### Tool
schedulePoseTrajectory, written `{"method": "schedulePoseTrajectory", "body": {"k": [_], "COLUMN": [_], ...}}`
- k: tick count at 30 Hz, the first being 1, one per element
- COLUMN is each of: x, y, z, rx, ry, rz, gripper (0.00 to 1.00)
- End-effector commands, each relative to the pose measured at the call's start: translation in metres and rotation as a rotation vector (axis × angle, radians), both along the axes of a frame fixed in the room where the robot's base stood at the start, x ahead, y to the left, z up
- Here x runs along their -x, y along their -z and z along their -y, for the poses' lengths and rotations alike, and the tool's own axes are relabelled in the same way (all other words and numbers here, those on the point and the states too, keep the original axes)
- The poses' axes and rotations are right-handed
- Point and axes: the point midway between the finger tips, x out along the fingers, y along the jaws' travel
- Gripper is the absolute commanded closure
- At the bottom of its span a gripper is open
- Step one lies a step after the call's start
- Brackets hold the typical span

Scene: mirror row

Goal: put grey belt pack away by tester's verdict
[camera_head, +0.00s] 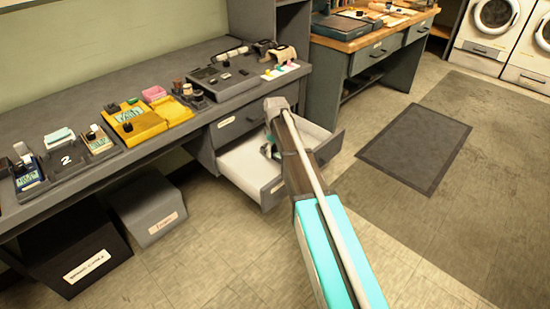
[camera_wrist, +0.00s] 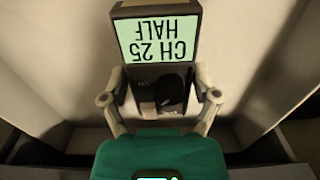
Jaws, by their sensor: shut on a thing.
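The grey belt pack (camera_wrist: 156,75) is in the wrist view, with a pale green screen that reads "CH 25 HALF" upside down. My gripper (camera_wrist: 160,98) is shut on it, one finger on each side of its dark lower part. Pale walls and a dark edge around it look like the inside of the open drawer (camera_head: 238,164). In the head view my gripper (camera_head: 271,151) is low inside that drawer, partly hidden by my arm. I cannot tell whether the pack touches the drawer floor.
The desk holds yellow trays (camera_head: 140,125), a dark device (camera_head: 222,78) and a stand marked "2" (camera_head: 67,160). A grey bin (camera_head: 150,210) and a black bin (camera_head: 75,255) stand below. A wooden-topped bench (camera_head: 355,42) is behind. The floor at right is clear, with a dark mat (camera_head: 415,148).

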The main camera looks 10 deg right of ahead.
Motion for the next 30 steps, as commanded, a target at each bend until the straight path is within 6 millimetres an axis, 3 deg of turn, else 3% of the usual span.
{"method": "schedulePoseTrajectory", "body": {"k": [8,21,30], "x": [-0.004,-0.008,-0.008], "y": [0.006,0.039,0.040], "z": [0.001,0.001,0.001], "rx": [0.000,0.000,0.000], "ry": [0.000,0.000,0.000], "rz": [0.000,0.000,0.000], "gripper": [0.78,0.78,0.78]}}
